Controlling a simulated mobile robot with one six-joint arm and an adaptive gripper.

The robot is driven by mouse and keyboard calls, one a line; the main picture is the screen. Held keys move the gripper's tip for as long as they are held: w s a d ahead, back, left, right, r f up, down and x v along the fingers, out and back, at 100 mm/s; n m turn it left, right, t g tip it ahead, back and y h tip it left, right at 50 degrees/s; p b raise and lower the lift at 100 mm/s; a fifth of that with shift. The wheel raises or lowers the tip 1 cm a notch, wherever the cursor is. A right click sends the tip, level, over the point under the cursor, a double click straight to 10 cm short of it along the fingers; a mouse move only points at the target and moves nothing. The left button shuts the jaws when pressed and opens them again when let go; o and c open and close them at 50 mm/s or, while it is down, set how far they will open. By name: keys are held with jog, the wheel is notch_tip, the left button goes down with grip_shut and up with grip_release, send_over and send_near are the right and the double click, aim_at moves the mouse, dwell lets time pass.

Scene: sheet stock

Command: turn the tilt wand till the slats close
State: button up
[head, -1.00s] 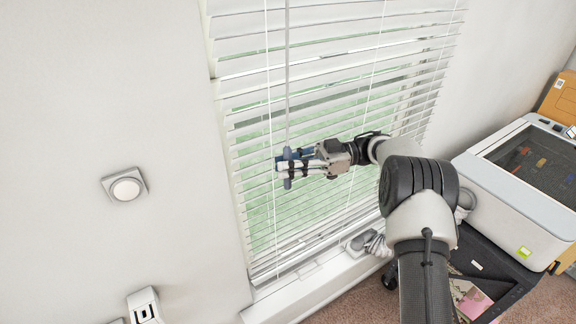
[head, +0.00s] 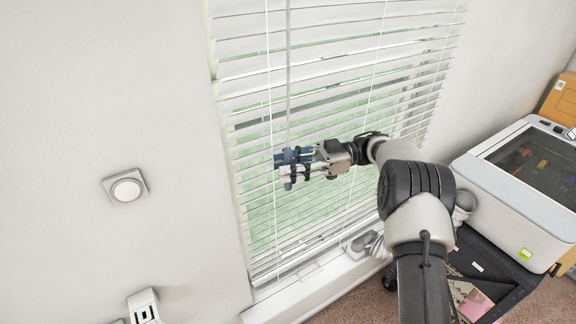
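The white window blind (head: 330,85) hangs over the window with its slats partly open; green shows through the gaps. The tilt wand (head: 288,70) is a thin grey rod hanging upright in front of the blind's left part. My gripper (head: 289,163) reaches in from the right, its dark-blue-tipped fingers closed around the wand's lower end. A short grey-blue end shows just below the fingers. The fingers hide the part of the wand between them.
A printer-like machine (head: 520,185) stands on a dark cabinet at the right. A window sill (head: 310,290) runs below the blind, with a pale coiled item (head: 370,243) on it. A round wall knob (head: 126,189) is at the left.

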aim_at(288, 149)
notch_tip(288, 149, up, 10)
jog(key=shift+r, duration=0.1)
dwell(0.5)
